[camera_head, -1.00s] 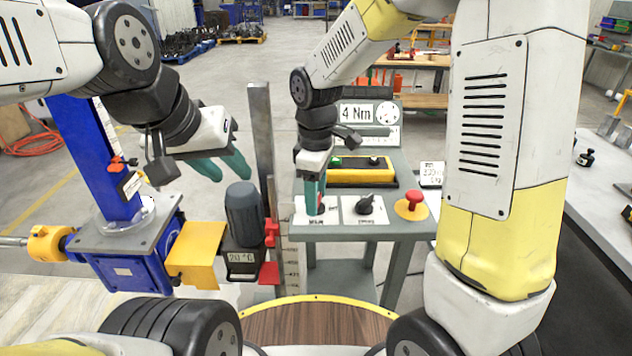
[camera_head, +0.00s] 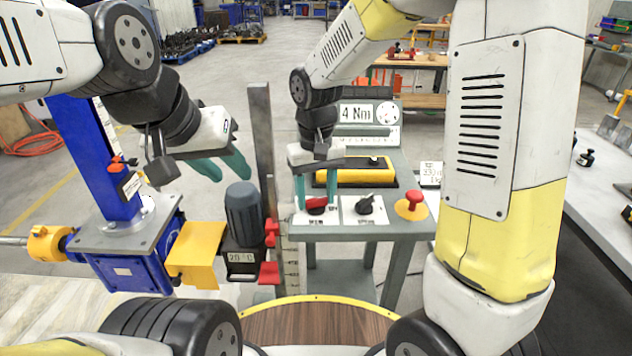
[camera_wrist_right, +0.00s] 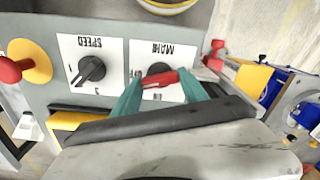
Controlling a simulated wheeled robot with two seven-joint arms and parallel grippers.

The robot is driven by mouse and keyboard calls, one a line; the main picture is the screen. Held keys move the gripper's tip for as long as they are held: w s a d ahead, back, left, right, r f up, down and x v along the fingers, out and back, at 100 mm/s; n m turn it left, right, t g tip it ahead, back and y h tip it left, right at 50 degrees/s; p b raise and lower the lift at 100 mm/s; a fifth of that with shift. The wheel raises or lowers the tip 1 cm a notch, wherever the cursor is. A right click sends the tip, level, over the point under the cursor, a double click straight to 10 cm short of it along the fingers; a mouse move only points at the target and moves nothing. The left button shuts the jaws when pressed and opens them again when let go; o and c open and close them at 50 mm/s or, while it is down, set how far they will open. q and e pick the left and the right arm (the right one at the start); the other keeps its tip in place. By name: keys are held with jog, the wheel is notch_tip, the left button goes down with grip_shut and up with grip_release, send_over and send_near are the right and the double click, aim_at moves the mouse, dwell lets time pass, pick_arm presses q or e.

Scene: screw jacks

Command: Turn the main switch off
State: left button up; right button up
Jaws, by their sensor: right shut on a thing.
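The main switch is a red knob (camera_head: 316,205) on a white plate at the left of the control panel; it also shows in the right wrist view (camera_wrist_right: 159,79), under the word MAIN. Its handle lies roughly crosswise on the plate. My right gripper (camera_head: 316,201) is shut on it, with one teal finger at each end of the handle. The fingers hide part of the plate's position labels, so I cannot read the setting surely. My left gripper (camera_head: 222,168) is open and empty, in the air left of the grey post.
A black SPEED knob (camera_head: 365,204) sits right of the main switch, and a red mushroom button (camera_head: 412,202) on yellow farther right. A yellow-framed box (camera_head: 355,175) stands behind. A blue screw jack (camera_head: 130,265) and grey motor (camera_head: 244,212) stand left.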

aim_at(316, 198)
jog(key=shift+m, duration=1.8)
jog(key=o, duration=1.4)
notch_tip(316, 198, up, 8)
jog(key=shift+r, duration=0.1)
jog(key=s+d+r+t, duration=0.2)
jog(key=s+d, duration=0.2)
jog(key=s+d+r+t+y, duration=0.1)
jog(key=s+d+r+t, duration=0.1)
jog(key=s+d, duration=0.2)
jog(key=s+d+r+t+y, duration=0.1)
jog(key=s+d+r+t, duration=0.1)
jog(key=s+d, duration=0.2)
jog(key=shift+s+d+r, duration=0.2)
jog(key=shift+s+r, duration=0.2)
jog(key=shift+s, duration=0.05)
